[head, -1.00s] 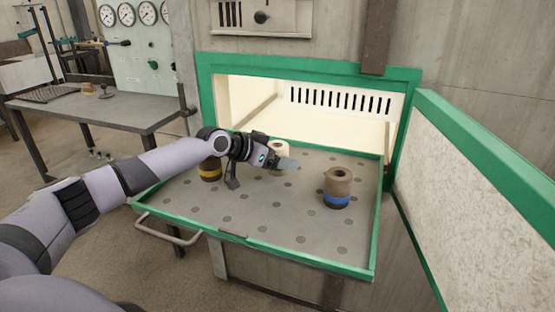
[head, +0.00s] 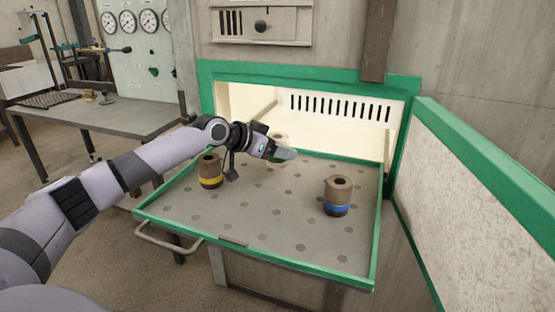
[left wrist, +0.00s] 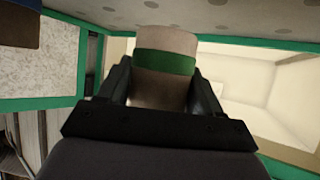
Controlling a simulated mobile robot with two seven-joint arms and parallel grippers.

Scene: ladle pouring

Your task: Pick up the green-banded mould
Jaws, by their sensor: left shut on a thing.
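The green-banded mould (left wrist: 165,64) is a pale cylinder with a green band, between the two fingers of my left gripper (left wrist: 163,95) in the left wrist view. My left gripper is shut on it. In the head view my left gripper (head: 284,153) is over the back part of the perforated tray. There the mould (head: 279,137) is mostly hidden behind the gripper, with its pale upper part showing. It appears held above the tray. My right gripper is not in view.
A yellow-banded mould (head: 210,171) stands on the tray (head: 262,218) left of the gripper, a blue-banded mould (head: 338,196) to the right. The lit oven opening lies behind. Its open green-edged door (head: 490,185) bounds the right side. A workbench (head: 105,125) stands at left.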

